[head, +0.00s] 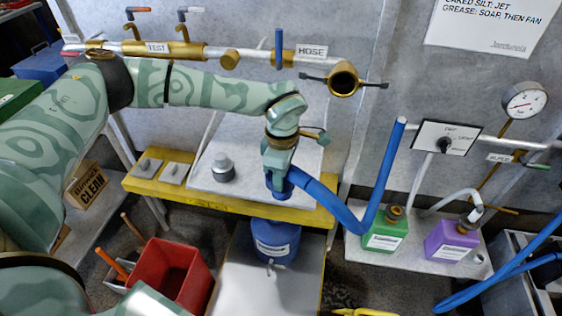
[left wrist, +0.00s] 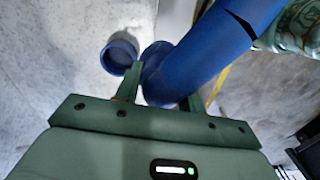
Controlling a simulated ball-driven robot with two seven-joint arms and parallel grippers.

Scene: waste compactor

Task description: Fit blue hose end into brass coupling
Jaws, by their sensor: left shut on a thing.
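The blue hose (head: 329,199) is held by my left gripper (head: 279,184), which is shut on it above the front of the bench. From there the hose sags to the right, then rises to a pale-rimmed upper tip. In the left wrist view the hose (left wrist: 215,50) passes at the fingers (left wrist: 160,92). A round blue opening (left wrist: 119,55) shows beside them; I cannot tell whether it belongs to the hose. The brass coupling (head: 343,79) is on the wall pipe by the HOSE label, above and to the right of my left gripper, well apart from the hose there. My right gripper is not in view.
A lever fitting (head: 313,135) stands close to my left wrist. A blue drum (head: 276,243) is below the gripper. Green (head: 386,232) and purple (head: 452,240) canisters stand to the right. A red bin (head: 172,274) is at lower left. The wall below the coupling looks clear.

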